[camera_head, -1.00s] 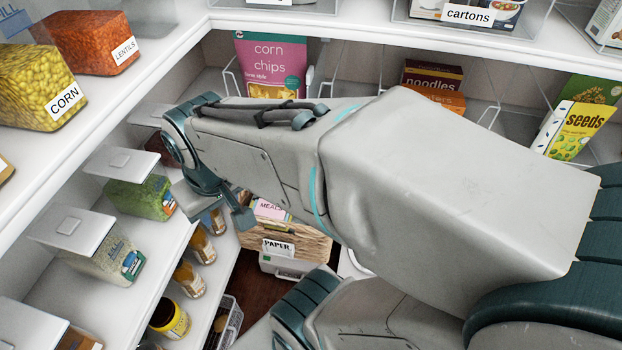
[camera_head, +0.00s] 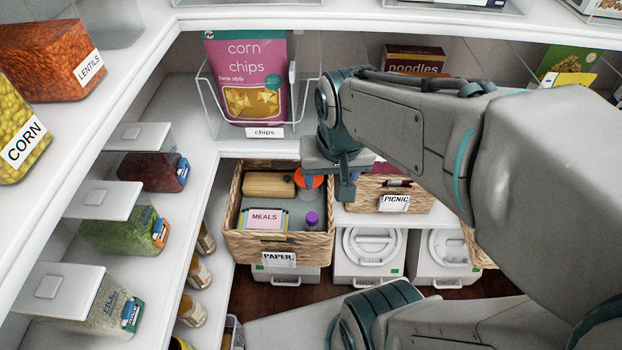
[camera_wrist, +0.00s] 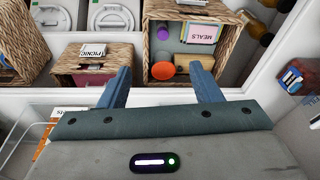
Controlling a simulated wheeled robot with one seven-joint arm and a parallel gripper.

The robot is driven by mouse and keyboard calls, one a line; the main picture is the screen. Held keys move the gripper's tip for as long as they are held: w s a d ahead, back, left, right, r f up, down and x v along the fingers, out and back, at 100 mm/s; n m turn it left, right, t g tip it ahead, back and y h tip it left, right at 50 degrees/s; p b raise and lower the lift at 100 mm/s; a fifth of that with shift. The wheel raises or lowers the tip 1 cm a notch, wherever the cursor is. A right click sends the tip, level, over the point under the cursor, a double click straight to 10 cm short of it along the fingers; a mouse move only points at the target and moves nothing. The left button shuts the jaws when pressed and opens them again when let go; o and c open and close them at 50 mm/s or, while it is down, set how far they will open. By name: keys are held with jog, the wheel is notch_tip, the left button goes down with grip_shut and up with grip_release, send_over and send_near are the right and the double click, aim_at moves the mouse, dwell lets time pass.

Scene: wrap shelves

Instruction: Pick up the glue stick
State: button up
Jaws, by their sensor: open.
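A wicker basket labelled PAPER (camera_head: 300,243) sits low near the corner. In it stands a small upright thing with a purple cap (camera_head: 312,219), which looks like the glue stick; the purple top also shows in the wrist view (camera_wrist: 163,33). An orange-red round thing (camera_head: 309,178) is in the back of the same basket. My gripper (camera_head: 340,185) is open and empty, above the back right of the basket. In the wrist view my gripper's two fingers (camera_wrist: 160,68) are spread, with the orange thing between their tips in the picture and the purple top beyond.
The basket also holds a MEALS card box (camera_head: 262,220) and a wooden block (camera_head: 268,184). A PICNIC basket (camera_head: 393,190) stands to the right. Chips (camera_head: 247,85) sit on the shelf above. Side shelves with jars (camera_head: 125,232) crowd the left.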

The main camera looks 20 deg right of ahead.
aim_at(313, 216)
jog(key=w+f+m+b, duration=0.3)
jog(key=w+f, duration=0.1)
jog(key=f, duration=0.3)
jog(key=w+f+m+g+b, duration=0.1)
jog(key=w+f+m+b, duration=0.2)
jog(key=f, duration=0.4)
jog(key=w+f+m+g+b, duration=0.1)
jog(key=w+f+m+b, duration=0.3)
jog(key=f, duration=0.4)
jog(key=shift+w+d+m+b, duration=0.15)
jog(key=shift+w+m+b, duration=0.2)
jog(key=shift+b, duration=0.3)
notch_tip(313, 216, down, 8)
jog(key=shift+b, duration=0.85)
jog(key=shift+w+f+b, duration=0.1)
jog(key=shift+f+b, duration=0.7)
jog(key=shift+f, duration=2.1)
jog(key=c, duration=1.1)
